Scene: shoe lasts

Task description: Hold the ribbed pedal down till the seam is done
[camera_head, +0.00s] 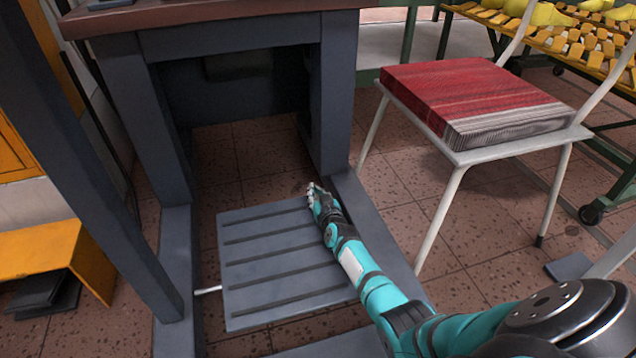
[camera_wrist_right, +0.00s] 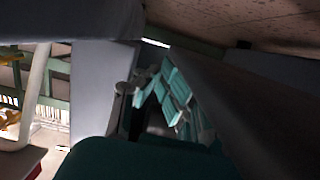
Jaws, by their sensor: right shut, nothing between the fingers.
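The ribbed pedal (camera_head: 268,262) is a wide grey plate with raised ribs, low between the legs of the grey machine stand in the head view. My right arm reaches in from the lower right. My right gripper (camera_head: 316,192) is shut and empty at the pedal's far right corner. The head view does not show clearly whether it touches the plate. In the right wrist view its teal fingers (camera_wrist_right: 168,98) are close to a dark grey surface, which I cannot identify for certain. My left gripper is not in view.
The stand's legs (camera_head: 338,95) and floor rails flank the pedal. A white chair (camera_head: 440,215) with a red-topped stack (camera_head: 470,95) stands to the right. A yellow step (camera_head: 40,250) is at left. Wheeled racks with yellow shoe lasts stand at the back right.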

